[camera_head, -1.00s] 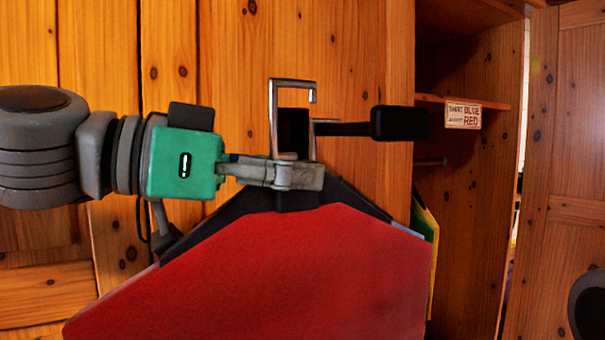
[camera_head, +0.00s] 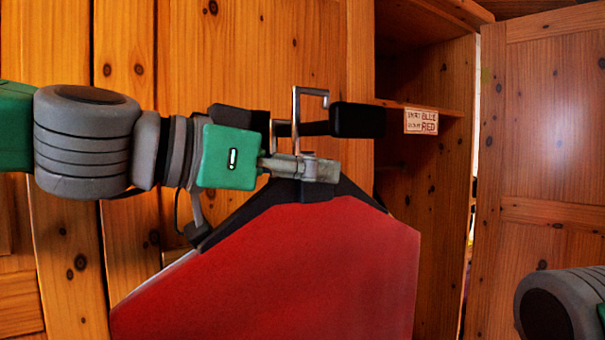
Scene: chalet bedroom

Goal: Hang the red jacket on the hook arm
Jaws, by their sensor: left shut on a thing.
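The red jacket (camera_head: 275,265) hangs from a black hanger (camera_head: 350,190) with a squared metal hook (camera_head: 297,110). My left gripper (camera_head: 310,170) is shut on the hanger's neck, just below that hook. The dark hook arm (camera_head: 355,120), with a thick black end, reaches out level behind the metal hook in the picture. The hook's open tip shows beside the left side of the thick end, slightly above the thin bar. I cannot tell the depth between hook and arm, or whether they touch. My right gripper is out of view; only part of my right arm shows bottom right.
A wooden wall of planks (camera_head: 175,50) stands behind the hook arm. An open wooden cabinet with a shelf (camera_head: 450,111) stands to the right, with a small sign (camera_head: 421,121) on the shelf edge. A wooden door (camera_head: 545,150) stands at the far right.

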